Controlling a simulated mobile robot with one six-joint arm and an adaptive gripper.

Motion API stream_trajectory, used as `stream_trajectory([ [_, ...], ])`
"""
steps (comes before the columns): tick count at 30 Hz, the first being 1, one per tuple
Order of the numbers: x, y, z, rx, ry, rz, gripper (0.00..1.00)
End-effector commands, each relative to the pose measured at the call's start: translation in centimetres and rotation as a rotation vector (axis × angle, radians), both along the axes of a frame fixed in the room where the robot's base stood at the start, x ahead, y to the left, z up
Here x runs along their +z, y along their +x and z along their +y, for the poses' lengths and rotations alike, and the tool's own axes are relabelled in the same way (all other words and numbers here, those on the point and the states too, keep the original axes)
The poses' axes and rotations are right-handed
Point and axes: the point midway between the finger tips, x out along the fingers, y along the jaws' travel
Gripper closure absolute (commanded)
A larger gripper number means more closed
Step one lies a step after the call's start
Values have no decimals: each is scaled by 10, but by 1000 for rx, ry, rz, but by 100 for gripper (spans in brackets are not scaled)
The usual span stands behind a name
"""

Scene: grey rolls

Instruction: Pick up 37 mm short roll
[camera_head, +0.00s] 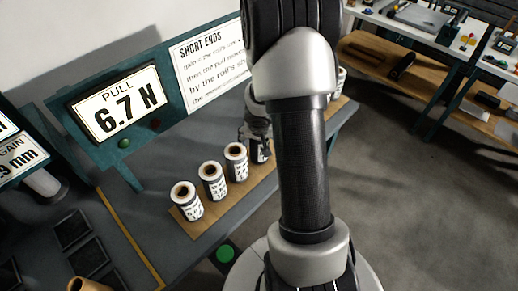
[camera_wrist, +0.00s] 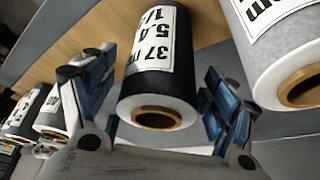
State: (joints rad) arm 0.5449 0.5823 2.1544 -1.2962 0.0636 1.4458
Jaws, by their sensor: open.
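The 37 mm roll (camera_wrist: 157,62) is dark with a white label reading "37 m", a white end and a brown core. In the wrist view it lies between the two fingers of my gripper (camera_wrist: 155,92), which are open with a gap to the roll on each side. In the head view my gripper (camera_head: 257,126) is at a roll (camera_head: 259,153) in the row on the wooden board (camera_head: 215,213). My arm hides part of that row.
Several similar rolls stand in the row, among them one at the near end (camera_head: 187,201). In the wrist view a larger grey roll (camera_wrist: 270,45) is close on the right, and smaller ones (camera_wrist: 48,118) are at left. A display (camera_head: 118,103) reads "PULL 6.7 N".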

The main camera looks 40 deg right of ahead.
Motion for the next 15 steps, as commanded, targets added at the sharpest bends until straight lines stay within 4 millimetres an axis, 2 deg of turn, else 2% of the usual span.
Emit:
stream_trajectory([
  [6,1,0,0,0,-1,-1,22],
  [15,1,0,0,0,0,0,42],
])
